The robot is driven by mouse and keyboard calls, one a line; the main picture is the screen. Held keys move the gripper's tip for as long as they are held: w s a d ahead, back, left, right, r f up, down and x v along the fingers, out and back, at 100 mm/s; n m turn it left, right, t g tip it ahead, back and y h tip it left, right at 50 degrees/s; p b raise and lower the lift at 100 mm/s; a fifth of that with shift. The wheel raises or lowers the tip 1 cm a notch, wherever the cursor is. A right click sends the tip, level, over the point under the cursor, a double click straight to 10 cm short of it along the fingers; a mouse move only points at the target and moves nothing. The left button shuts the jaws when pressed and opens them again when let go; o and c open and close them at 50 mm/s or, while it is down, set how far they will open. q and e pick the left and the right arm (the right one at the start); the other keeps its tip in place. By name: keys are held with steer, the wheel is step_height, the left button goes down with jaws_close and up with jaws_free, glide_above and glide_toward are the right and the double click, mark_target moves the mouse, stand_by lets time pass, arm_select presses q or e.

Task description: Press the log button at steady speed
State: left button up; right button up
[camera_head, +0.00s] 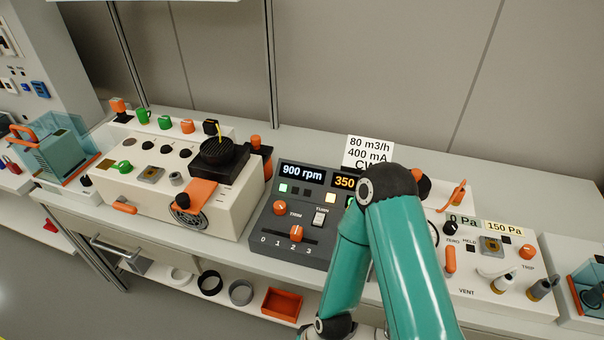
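A dark grey control box (264,236) stands on the bench near the middle of the head view. Its left display (303,173) reads 900 rpm. A second display (344,182) starts with 350, and the rest is behind my teal arm. Small square lamps or buttons (283,188) sit under the left display. No log label is readable; my arm hides the box's right part. Neither gripper shows.
A white card (368,151) reading 80 m3/h, 400 mA stands behind the box. A cream machine (225,205) stands left; a white panel (520,299) with 0 Pa and 150 Pa displays stands right. An orange tray (282,304) lies on the shelf below.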

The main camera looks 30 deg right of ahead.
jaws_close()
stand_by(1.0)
